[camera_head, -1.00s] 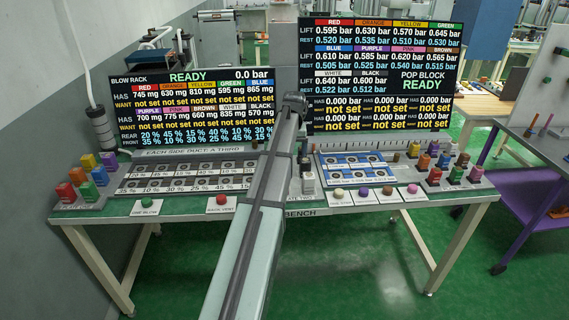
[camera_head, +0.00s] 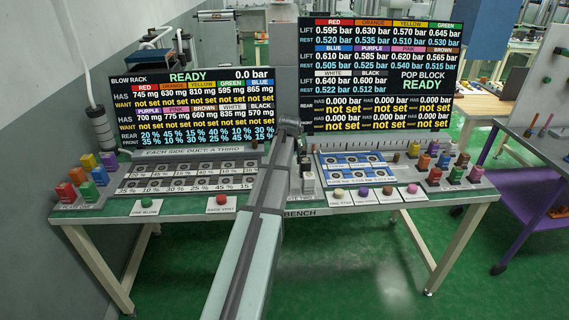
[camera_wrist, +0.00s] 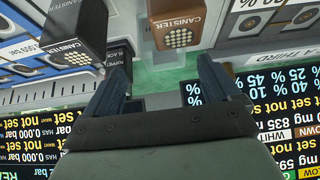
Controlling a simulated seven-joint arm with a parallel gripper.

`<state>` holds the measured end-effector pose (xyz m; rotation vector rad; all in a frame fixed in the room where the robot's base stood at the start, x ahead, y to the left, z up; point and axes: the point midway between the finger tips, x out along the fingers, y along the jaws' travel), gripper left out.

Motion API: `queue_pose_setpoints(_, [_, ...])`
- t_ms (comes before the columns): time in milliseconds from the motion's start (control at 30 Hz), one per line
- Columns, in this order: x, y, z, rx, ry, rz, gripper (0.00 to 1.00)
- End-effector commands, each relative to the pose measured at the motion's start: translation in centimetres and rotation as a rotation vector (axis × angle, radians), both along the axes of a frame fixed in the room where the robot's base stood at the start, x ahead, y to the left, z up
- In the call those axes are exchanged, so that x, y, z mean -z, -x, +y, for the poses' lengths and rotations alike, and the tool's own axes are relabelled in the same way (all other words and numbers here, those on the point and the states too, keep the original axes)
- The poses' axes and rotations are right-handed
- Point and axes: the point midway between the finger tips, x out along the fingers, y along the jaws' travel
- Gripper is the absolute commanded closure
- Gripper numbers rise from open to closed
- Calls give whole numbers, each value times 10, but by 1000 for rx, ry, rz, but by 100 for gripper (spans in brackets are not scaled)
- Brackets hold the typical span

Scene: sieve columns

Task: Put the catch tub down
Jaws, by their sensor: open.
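My gripper (camera_wrist: 163,82) shows in the wrist view, with its two dark fingers apart and nothing seen between their tips. Green bench top shows beyond the tips. A black canister (camera_wrist: 77,25) stands beyond the left finger and a brown canister (camera_wrist: 177,22) beyond the gap, to the right. I cannot make out the catch tub in either view. In the head view my arm crosses the middle of the bench (camera_head: 270,212) and hides my gripper and part of the bench top.
Coloured blocks sit in a rack at the bench's left (camera_head: 88,178) and another at its right (camera_head: 453,170). A blow rack (camera_head: 190,176) and a blue-and-white panel (camera_head: 353,163) lie between. Two screens, left (camera_head: 192,105) and right (camera_head: 380,75), stand behind.

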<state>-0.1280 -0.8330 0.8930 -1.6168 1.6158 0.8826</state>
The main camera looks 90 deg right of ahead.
Motion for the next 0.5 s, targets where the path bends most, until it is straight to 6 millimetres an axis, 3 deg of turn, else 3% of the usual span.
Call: queue_pose_setpoints(500, [30, -3, -20, 0, -1, 0, 11])
